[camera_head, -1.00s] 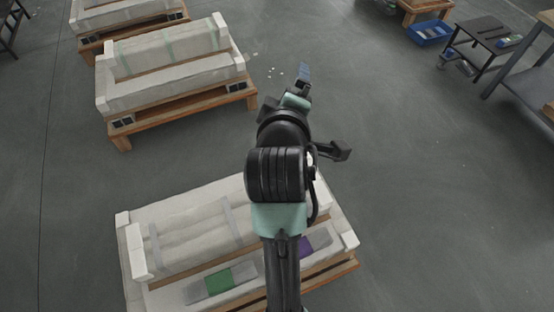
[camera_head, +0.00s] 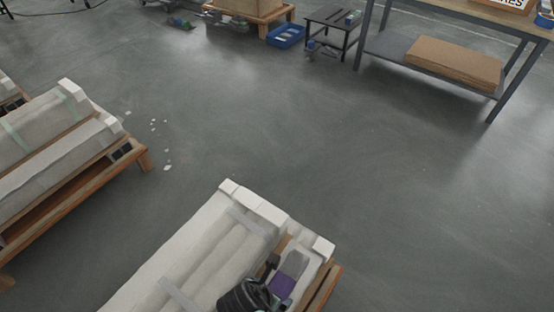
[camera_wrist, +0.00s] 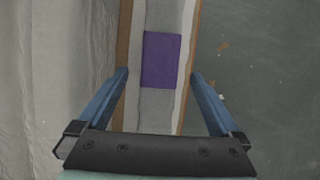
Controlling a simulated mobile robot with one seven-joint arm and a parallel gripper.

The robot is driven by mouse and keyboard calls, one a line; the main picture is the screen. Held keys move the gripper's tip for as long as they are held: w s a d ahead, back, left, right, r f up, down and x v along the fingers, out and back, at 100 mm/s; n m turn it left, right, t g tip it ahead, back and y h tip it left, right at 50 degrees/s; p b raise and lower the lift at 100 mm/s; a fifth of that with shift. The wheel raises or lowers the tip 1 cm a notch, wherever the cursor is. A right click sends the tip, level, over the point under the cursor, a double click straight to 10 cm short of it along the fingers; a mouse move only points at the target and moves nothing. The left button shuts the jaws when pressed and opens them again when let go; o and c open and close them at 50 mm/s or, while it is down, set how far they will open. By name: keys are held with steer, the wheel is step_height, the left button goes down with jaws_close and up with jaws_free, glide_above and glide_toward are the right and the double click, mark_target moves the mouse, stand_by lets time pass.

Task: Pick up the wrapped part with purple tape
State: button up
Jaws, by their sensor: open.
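The wrapped part with purple tape (camera_wrist: 161,60) is a long grey strip with a purple band. In the wrist view it runs up the middle, between the two blue fingers of my open gripper (camera_wrist: 160,88). The fingers stand on either side of it in the picture, and nothing is held. In the head view the purple band (camera_head: 283,285) shows near the bottom, on the right side of the near pallet (camera_head: 326,287). My dark wrist lies just left of it there and hides part of the strip.
A large wrapped bundle with white end blocks (camera_head: 258,206) lies beside the strip on the same pallet. Another loaded pallet (camera_head: 70,187) stands at the left. A workbench (camera_head: 448,74), a small black table (camera_head: 335,24) and a blue bin (camera_head: 286,37) stand at the back.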

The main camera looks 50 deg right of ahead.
mark_target(278, 288)
steer(key=b+x, duration=0.4)
steer(key=x, duration=0.2)
steer(key=shift+d+f, duration=0.2)
steer(key=shift+d, duration=0.15)
steer(key=shift+r, duration=0.15)
jaws_close()
